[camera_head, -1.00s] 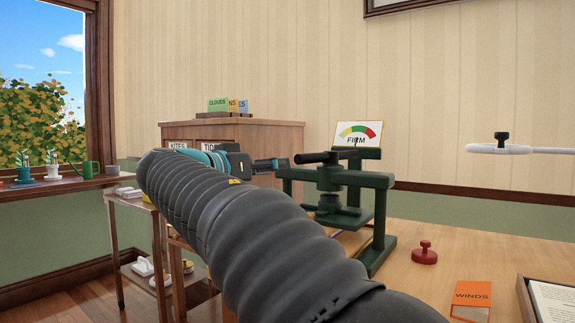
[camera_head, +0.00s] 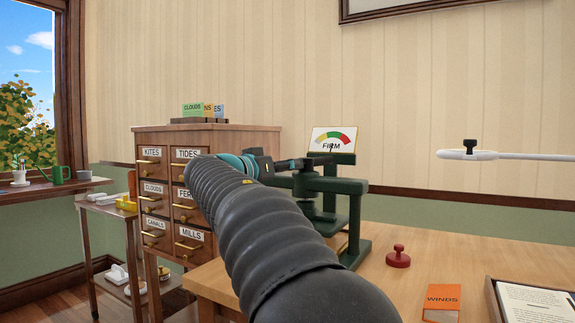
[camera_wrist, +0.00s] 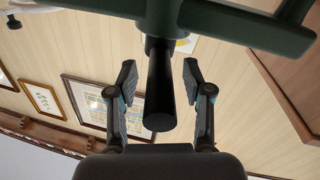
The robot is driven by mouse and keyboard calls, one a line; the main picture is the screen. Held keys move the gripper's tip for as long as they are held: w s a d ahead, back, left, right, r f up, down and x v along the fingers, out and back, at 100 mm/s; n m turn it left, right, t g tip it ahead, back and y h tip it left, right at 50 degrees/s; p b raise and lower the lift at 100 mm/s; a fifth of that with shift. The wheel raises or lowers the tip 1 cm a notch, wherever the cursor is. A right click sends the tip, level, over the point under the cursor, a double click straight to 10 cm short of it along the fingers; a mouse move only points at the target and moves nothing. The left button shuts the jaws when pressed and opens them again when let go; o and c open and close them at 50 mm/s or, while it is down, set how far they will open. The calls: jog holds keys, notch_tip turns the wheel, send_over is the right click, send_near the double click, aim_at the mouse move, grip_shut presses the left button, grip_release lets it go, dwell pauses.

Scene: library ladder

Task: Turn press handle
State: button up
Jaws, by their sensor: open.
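The green press (camera_head: 357,187) stands on the wooden table, with a gauge card (camera_head: 332,140) reading FIRM behind it. In the head view my gripper (camera_head: 290,164) is at the press's upper left, and my arm hides part of the press. In the wrist view the dark bar of the press handle (camera_wrist: 160,92) points toward me between the two fingers of my gripper (camera_wrist: 158,80). The fingers are open, with a gap on each side of the bar. The green press frame (camera_wrist: 240,25) crosses the top of that view.
A red-knobbed stamp (camera_head: 398,257), an orange WINDS box (camera_head: 441,302) and a framed sheet (camera_head: 535,303) are on the table (camera_head: 455,255). A labelled drawer cabinet (camera_head: 215,140) stands behind my arm. A pale rod with a ring (camera_head: 520,156) extends in from the right.

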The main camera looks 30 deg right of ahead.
jog(key=shift+w+d, duration=0.1)
jog(key=shift+d, duration=0.25)
grip_shut()
jog(key=shift+f, duration=0.1)
